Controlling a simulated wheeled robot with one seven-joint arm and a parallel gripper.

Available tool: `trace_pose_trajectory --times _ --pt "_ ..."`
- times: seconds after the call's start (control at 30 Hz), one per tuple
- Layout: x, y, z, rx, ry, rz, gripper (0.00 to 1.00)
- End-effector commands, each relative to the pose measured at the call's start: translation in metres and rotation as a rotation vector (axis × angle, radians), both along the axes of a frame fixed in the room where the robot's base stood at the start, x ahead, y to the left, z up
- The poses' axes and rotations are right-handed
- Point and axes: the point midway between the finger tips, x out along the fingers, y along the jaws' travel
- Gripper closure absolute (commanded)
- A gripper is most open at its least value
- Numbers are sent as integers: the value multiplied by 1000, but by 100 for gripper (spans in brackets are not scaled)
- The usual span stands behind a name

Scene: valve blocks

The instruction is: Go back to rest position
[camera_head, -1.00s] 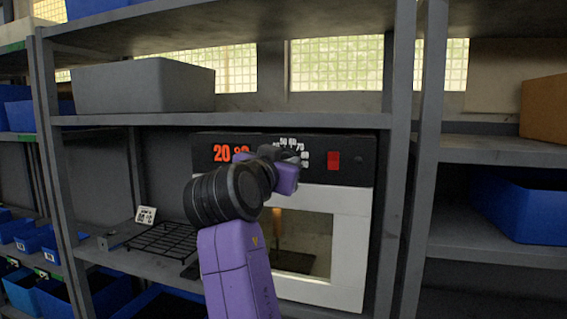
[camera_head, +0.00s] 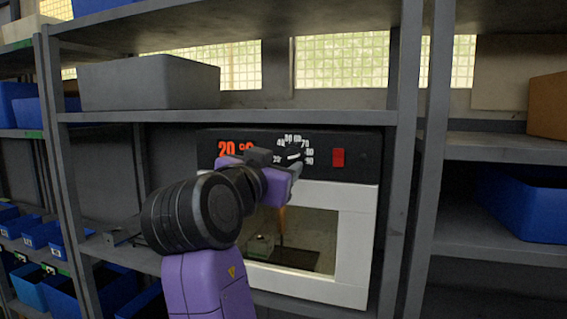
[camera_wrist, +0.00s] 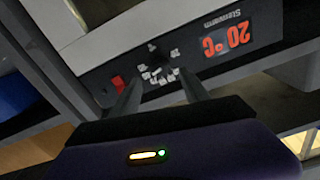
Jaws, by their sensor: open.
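My gripper (camera_head: 296,163) is in front of the oven's black control panel (camera_head: 362,143), near the dial. In the wrist view my gripper (camera_wrist: 160,78) shows two grey fingers spread apart with nothing between them. The round dial (camera_wrist: 155,54) with white numbers lies just beyond the fingertips; I cannot tell how wide the gap is. The orange display (camera_wrist: 226,40) reads 20 °C, upside down in this view. My purple arm hides part of the display and the oven front in the head view.
The oven's white-framed door (camera_head: 356,240) has a window, with a small object (camera_head: 261,247) visible inside. A red switch (camera_head: 338,158) is right of the dial. A grey bin (camera_head: 150,84) stands on the shelf above. A shelf post (camera_head: 407,150) is close on the right, with a blue bin (camera_head: 525,205) beyond.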

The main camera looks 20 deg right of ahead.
Motion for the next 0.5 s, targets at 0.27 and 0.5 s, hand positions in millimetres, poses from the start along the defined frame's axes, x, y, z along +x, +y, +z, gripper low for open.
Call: trace_pose_trajectory --times 0.27,0.5 --pt "-7 5 -1 0 2 -1 46" --pt "-7 6 3 -21 0 5 46"
